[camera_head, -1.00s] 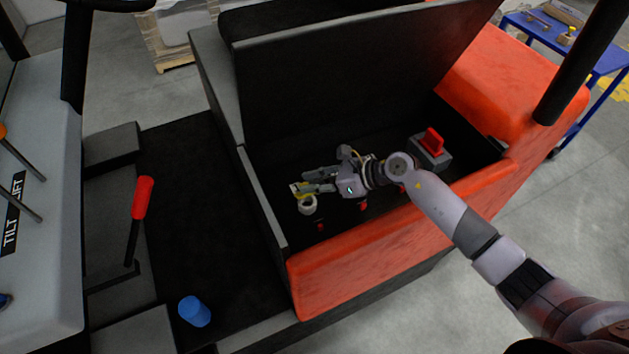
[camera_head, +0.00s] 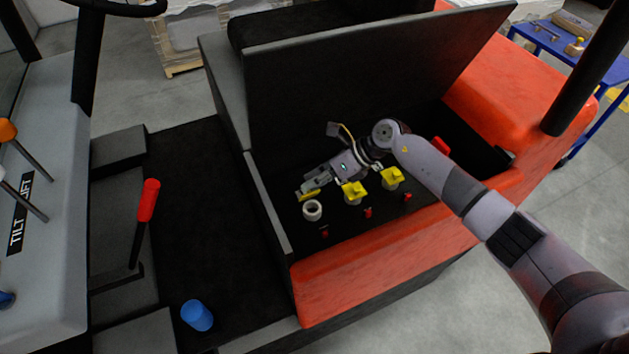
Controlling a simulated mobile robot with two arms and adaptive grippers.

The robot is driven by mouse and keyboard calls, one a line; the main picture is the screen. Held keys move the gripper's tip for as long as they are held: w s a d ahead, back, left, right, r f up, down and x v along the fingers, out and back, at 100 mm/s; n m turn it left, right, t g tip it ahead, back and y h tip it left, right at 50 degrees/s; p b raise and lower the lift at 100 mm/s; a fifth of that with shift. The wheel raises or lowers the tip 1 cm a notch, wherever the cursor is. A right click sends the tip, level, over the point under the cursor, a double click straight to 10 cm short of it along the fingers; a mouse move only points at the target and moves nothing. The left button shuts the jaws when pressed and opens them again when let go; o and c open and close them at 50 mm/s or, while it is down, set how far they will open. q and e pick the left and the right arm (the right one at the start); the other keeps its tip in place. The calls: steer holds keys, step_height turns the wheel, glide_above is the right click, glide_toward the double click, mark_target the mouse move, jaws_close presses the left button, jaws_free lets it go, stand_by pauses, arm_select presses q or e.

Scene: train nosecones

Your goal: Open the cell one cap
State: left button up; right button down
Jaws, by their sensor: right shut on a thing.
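In the head view the open compartment holds a row of battery cells. The leftmost cell's white round filler neck (camera_head: 312,210) stands open with no cap on it. My right gripper (camera_head: 305,193) is just behind and above this neck, shut on a yellow cap (camera_head: 309,196), and the cap appears apart from the neck. Two other yellow caps (camera_head: 354,192) and (camera_head: 392,178) sit on the cells to the right. My left gripper is not in view.
Small red terminals (camera_head: 368,212) lie in front of the cells. The raised black lid (camera_head: 360,85) stands behind the compartment, and the orange body edge (camera_head: 390,245) bounds its front. A blue cylinder (camera_head: 196,314) stands at lower left.

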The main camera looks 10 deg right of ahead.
steer(key=c, duration=1.5)
jaws_free()
steer(key=shift+o, duration=0.2)
steer(key=shift+d, duration=0.1)
steer(key=v, duration=1.2)
